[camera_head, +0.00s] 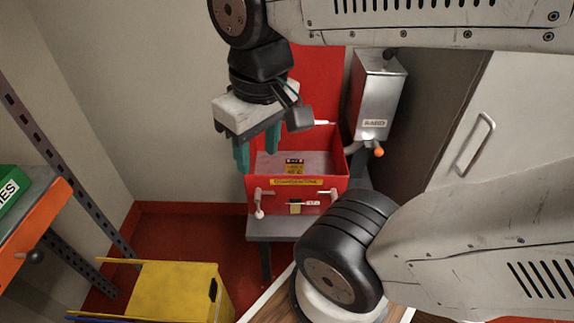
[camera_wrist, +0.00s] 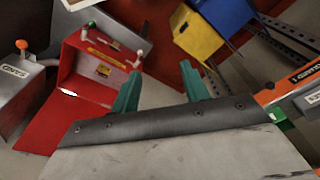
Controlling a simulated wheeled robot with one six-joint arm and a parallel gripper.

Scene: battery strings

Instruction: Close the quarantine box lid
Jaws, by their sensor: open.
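The red quarantine box (camera_head: 334,182) stands on a grey stand with its top open. Its red lid (camera_head: 322,85) is raised upright at the back, partly hidden behind my arm. An item with a yellow label (camera_head: 294,166) lies inside. Latches show on the box's front. My gripper (camera_head: 257,158) is open and empty, with teal fingers pointing down at the box's left side in the head view; contact cannot be told. In the wrist view the box (camera_wrist: 82,72) is left of my gripper (camera_wrist: 161,70), and the lid (camera_wrist: 55,122) spreads toward the lower left.
A metal SAND dispenser (camera_head: 377,95) with an orange-tipped lever stands close to the box's right. A yellow bin (camera_head: 172,292) is at the lower left. A shelf rack (camera_head: 60,170) stands at left, and a grey cabinet door (camera_head: 500,110) is at right. Red floor shows left of the stand.

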